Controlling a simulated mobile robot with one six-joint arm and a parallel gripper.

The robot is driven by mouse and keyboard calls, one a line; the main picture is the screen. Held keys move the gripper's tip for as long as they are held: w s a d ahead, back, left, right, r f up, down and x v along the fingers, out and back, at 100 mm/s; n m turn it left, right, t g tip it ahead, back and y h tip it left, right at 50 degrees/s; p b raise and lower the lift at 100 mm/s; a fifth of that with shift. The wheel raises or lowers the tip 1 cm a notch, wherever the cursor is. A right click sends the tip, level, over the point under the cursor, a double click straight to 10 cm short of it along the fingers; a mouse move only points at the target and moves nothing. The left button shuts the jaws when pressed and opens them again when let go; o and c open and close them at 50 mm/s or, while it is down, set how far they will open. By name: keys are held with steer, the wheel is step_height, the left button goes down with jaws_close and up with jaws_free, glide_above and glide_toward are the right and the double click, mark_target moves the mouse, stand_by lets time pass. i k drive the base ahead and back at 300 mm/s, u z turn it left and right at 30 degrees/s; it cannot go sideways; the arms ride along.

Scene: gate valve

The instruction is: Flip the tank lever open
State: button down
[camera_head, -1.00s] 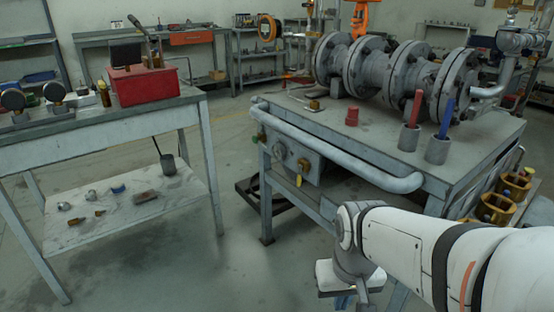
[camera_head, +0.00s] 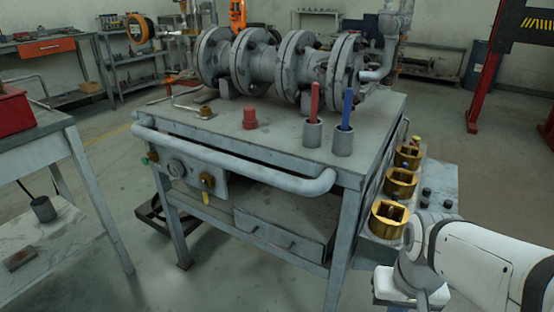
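No part is clearly recognisable as the tank lever. A red handle (camera_head: 315,100) and a blue handle (camera_head: 347,106) stand upright in grey cups on the workbench top (camera_head: 215,137). A small yellow-tagged valve or knob (camera_head: 207,183) is on the panel below the bench's front rail. The grey flanged pipe assembly (camera_head: 265,66) lies along the back of the bench. My gripper (camera_head: 420,302) is at the lower right, in front of the bench's right side and apart from these handles. Its fingers are cut off by the bottom edge, so its opening does not show.
A thick rail (camera_head: 235,160) runs along the bench front. Several brass sockets (camera_head: 400,182) sit on a side rack close to my arm. A red knob (camera_head: 250,118) stands on the bench top. Another table (camera_head: 75,160) is at left, with open floor between the tables.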

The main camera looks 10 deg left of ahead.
mark_target(205, 195)
steer(key=z, duration=2.15)
steer(key=k, duration=2.65)
steer(key=u, duration=1)
steer(key=i, duration=1)
